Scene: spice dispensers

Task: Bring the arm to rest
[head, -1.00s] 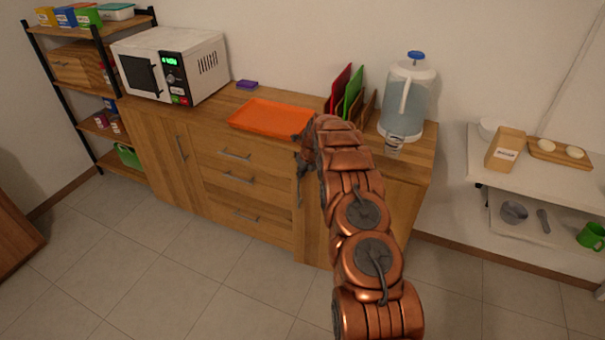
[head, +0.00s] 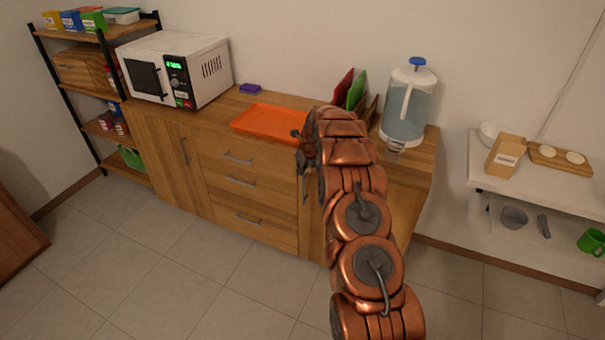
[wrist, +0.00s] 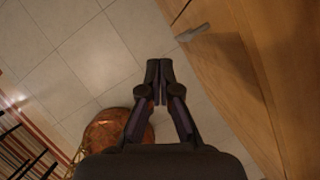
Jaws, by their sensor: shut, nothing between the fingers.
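My copper arm reaches forward in the head view toward the front of the wooden cabinet (head: 215,200). My gripper (head: 303,190) hangs pointing down in front of the cabinet's drawers, beside the orange tray's right end. In the wrist view my gripper (wrist: 158,70) is shut and empty, its fingertips together above the floor tiles. The cabinet front (wrist: 235,75) with a metal handle (wrist: 192,32) lies to the right of the fingers there.
An orange tray (head: 262,122), a microwave (head: 180,68), a purple block (head: 250,88), upright boards (head: 355,90) and a water dispenser (head: 408,105) stand on the cabinet. The floor (head: 190,270) is clear.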

